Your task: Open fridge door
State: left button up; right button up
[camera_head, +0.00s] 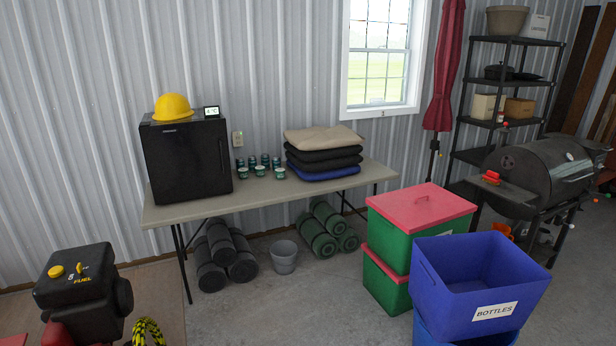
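A small black fridge (186,160) stands on the left end of a long folding table (265,198) against the metal wall. Its front door is shut, with a dark vertical handle near the right edge of the front. A yellow hard hat (172,107) and a small display (211,112) sit on top of the fridge. Neither of my grippers shows in the head view.
Small cans (259,170) and folded cushions (322,153) are on the table right of the fridge. A fuel can (84,290) stands front left. Green bins (388,280) and a blue bottles bin (480,285) stand right. Floor before the table is partly clear.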

aim_at(187, 160)
jog(key=i+u, duration=0.2)
jog(key=i, duration=0.6)
jog(key=i+l+u, duration=0.2)
jog(key=i, duration=0.6)
jog(key=i+u, duration=0.45)
jog(key=i, duration=0.3)
jog(key=i+l+u, duration=0.15)
jog(key=i+u, duration=0.25)
jog(key=i, duration=0.35)
